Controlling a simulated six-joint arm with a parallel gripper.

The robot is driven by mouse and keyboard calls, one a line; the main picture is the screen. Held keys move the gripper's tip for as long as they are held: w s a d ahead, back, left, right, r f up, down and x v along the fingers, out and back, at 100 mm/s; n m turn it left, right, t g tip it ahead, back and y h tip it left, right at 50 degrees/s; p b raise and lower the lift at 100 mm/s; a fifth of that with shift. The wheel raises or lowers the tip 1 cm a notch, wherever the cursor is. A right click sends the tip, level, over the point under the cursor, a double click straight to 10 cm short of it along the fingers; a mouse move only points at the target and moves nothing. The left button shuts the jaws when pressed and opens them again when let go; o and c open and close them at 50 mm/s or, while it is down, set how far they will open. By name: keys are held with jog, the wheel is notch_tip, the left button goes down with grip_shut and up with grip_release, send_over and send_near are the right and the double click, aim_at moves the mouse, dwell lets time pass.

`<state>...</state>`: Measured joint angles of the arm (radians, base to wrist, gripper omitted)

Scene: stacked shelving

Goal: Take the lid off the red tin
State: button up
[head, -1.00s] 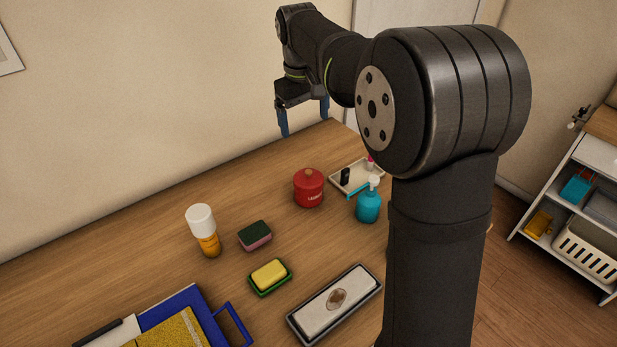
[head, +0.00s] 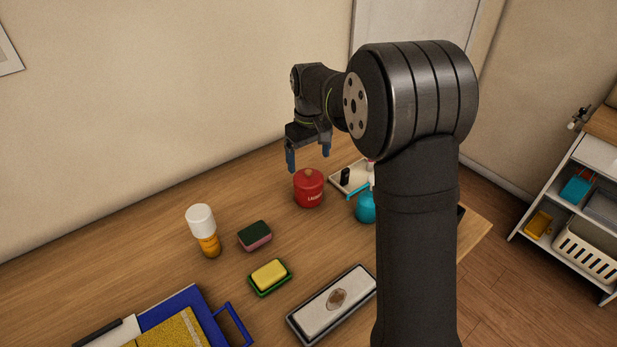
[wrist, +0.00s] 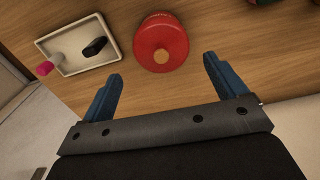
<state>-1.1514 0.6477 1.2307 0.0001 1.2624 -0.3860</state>
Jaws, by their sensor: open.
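The red tin (head: 308,193) stands upright on the wooden table with its red lid (head: 308,176) on top. My gripper (head: 308,162) is open and empty, with two blue fingers pointing down above and behind the tin. In the wrist view my gripper (wrist: 162,72) has its fingers spread to either side, with the tin beyond the fingertips and apart from them.
A tray (head: 338,183) with a small black item stands right of the tin, and a teal pump bottle (head: 365,207) stands close in front. A sponge (head: 255,236), a white-capped orange bottle (head: 204,231) and a yellow block in a green dish (head: 269,275) are nearer. The table left of the tin is clear.

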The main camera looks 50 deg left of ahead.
aim_at(309, 172)
notch_tip(309, 172, down, 5)
jog(key=shift+s, duration=0.1)
jog(key=shift+d, duration=0.1)
jog(key=c, duration=1.3)
